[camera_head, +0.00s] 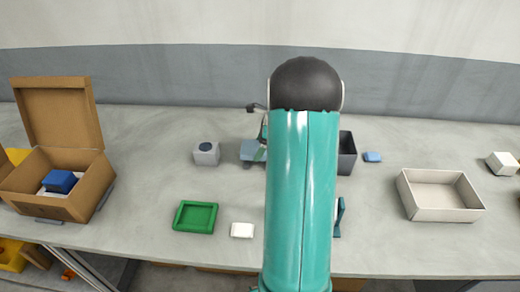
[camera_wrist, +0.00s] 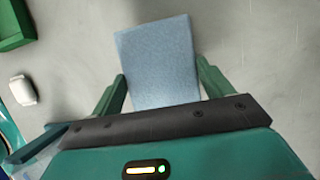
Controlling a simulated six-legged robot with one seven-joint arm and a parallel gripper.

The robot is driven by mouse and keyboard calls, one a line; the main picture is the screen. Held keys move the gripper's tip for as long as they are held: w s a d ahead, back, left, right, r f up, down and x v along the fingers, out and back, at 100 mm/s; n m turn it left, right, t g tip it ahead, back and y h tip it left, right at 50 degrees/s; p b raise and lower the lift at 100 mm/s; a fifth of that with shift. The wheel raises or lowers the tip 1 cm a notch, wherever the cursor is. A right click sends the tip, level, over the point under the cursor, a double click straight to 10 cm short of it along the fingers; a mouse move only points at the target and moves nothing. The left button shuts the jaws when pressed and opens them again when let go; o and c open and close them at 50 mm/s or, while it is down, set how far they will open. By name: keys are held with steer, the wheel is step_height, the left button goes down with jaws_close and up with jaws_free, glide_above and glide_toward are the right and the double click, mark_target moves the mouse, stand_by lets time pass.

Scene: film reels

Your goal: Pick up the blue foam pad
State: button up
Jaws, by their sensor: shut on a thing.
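The blue foam pad (camera_wrist: 158,62) is a flat, light blue-grey rectangle in the wrist view, between the two green fingers of my gripper (camera_wrist: 161,70). The fingers are shut on its two side edges, and its far end sticks out beyond the fingertips. My arm hides most of the gripper there. I cannot tell whether the pad is clear of the table.

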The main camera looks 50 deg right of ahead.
steer(key=a+r, duration=0.1)
steer(key=r, duration=0.1)
steer(key=a+r, duration=0.3)
steer(key=r, duration=0.1)
steer(key=shift+s+a+r, duration=0.25)
steer(key=shift+s+r, duration=0.05)
steer(key=shift+r, duration=0.1)
steer(key=s+a+r, duration=0.1)
steer(key=a+r, duration=0.3)
steer(key=a, duration=0.5)
steer(key=shift+a+r, duration=0.2)
steer(key=shift+a, duration=0.1)
